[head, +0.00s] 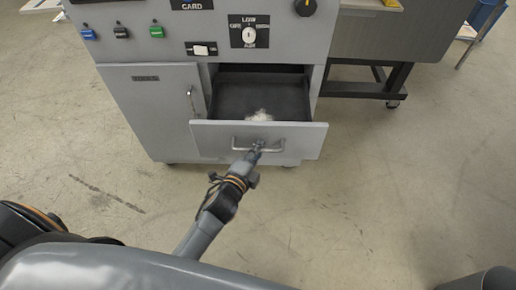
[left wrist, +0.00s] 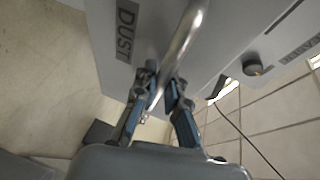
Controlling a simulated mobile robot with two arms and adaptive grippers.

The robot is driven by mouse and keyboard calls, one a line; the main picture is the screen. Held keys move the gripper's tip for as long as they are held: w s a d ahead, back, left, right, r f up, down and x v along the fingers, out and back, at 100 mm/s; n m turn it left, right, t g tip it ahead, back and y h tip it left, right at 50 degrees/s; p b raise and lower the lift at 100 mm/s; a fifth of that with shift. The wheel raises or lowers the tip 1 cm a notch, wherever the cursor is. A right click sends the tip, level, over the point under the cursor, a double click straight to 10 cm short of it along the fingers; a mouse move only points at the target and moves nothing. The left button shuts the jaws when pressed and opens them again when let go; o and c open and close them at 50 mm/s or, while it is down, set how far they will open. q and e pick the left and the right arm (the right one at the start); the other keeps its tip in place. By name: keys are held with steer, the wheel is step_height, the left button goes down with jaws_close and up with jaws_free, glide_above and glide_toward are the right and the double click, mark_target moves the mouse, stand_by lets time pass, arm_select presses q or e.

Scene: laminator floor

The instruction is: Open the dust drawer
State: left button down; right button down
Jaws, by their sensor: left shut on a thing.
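The dust drawer (head: 210,138) is a grey drawer in the lower middle of the grey machine. It stands pulled out, and its dark inside shows a small heap of whitish dust (head: 260,115). A silver bar handle (head: 282,148) runs across its front. My left gripper (head: 257,146) is at the middle of that handle. In the left wrist view the gripper (left wrist: 160,88) has its two fingers on either side of the handle bar (left wrist: 182,45), next to the word DUST on the drawer front (left wrist: 105,50). My right gripper is not seen.
A closed cabinet door (head: 150,105) with an upright handle is left of the drawer. Buttons and a knob (head: 249,36) sit on the panel above. A wheeled table (head: 375,88) stands at the right. The concrete floor in front is clear.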

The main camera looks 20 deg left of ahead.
arm_select(q)
steer(key=c, duration=1.4)
jaws_free()
steer(key=shift+o, duration=0.2)
steer(key=v, duration=1.2)
steer(key=shift+f, duration=0.1)
steer(key=s+f+n+g, duration=0.3)
steer(key=s+f+n, duration=0.1)
steer(key=f, duration=0.9)
steer(key=s+f+n+g, duration=0.3)
steer(key=s+f, duration=0.1)
steer(key=f, duration=0.9)
steer(key=s+a+f+n+g+y, duration=0.1)
steer(key=s+a+f+n+g, duration=0.2)
steer(key=s+f, duration=0.6)
steer(key=s+a+f+n+g+y, duration=0.1)
steer(key=s+a+f+n+g, duration=0.3)
steer(key=s+f, duration=0.5)
steer(key=s+n+g+p, duration=0.1)
steer(key=s+n, duration=0.1)
steer(key=s, duration=0.4)
steer(key=shift+g, duration=0.3)
